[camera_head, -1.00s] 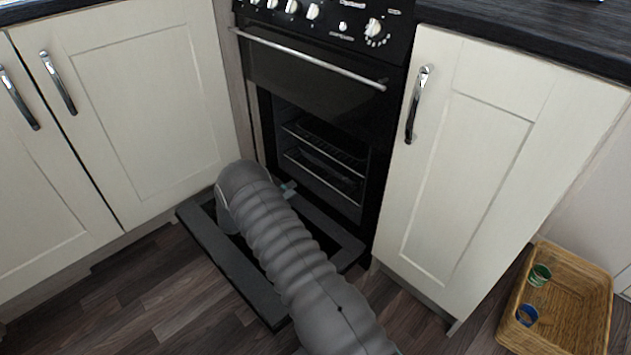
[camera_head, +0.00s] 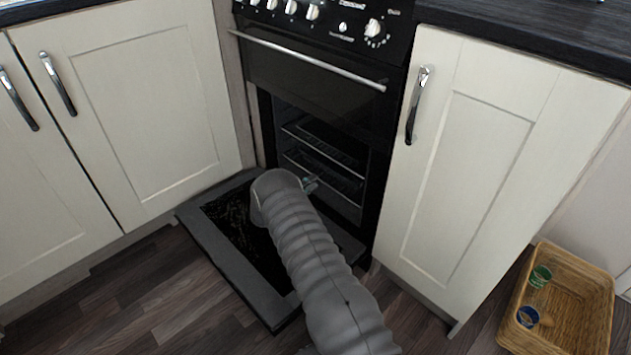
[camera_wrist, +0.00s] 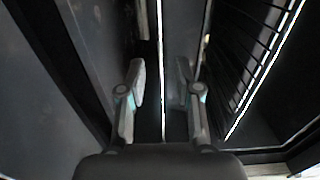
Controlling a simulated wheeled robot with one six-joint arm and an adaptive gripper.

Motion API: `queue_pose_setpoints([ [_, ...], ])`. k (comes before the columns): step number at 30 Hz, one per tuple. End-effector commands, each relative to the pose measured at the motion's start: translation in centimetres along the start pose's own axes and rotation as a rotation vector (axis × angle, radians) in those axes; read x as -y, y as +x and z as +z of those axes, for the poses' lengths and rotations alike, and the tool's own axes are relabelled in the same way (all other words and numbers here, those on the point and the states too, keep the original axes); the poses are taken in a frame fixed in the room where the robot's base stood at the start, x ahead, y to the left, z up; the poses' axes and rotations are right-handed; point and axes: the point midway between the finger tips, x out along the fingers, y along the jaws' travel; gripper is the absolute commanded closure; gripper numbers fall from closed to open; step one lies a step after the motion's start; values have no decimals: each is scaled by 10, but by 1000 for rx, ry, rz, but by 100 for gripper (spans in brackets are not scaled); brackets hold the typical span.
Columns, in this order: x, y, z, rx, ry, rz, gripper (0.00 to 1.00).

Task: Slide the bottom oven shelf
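The oven's lower door is folded down, leaving the cavity open. Two wire shelves show inside, and the bottom oven shelf (camera_head: 340,187) is the lower one. My gripper (camera_head: 311,183) is at the cavity mouth, close in front of that shelf, and my arm hides part of the door. In the wrist view my gripper (camera_wrist: 162,88) is open, with its two fingers apart. A thin bright rail (camera_wrist: 161,60), which looks like the bottom shelf's front edge, runs between the fingers without clear contact. The upper shelf (camera_wrist: 250,60) shows at the right of that view.
The lowered oven door (camera_head: 225,262) lies low under my arm. The closed upper door with its bar handle (camera_head: 310,60) is above the cavity. Cream cabinets (camera_head: 465,170) flank the oven. A wicker basket (camera_head: 575,310) stands on the floor at the right.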

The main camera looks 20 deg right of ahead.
Motion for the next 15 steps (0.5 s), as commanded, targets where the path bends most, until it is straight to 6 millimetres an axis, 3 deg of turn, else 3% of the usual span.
queue_pose_setpoints([
  [6,0,20,0,1,2,0,67],
  [15,0,23,0,0,1,0,67],
])
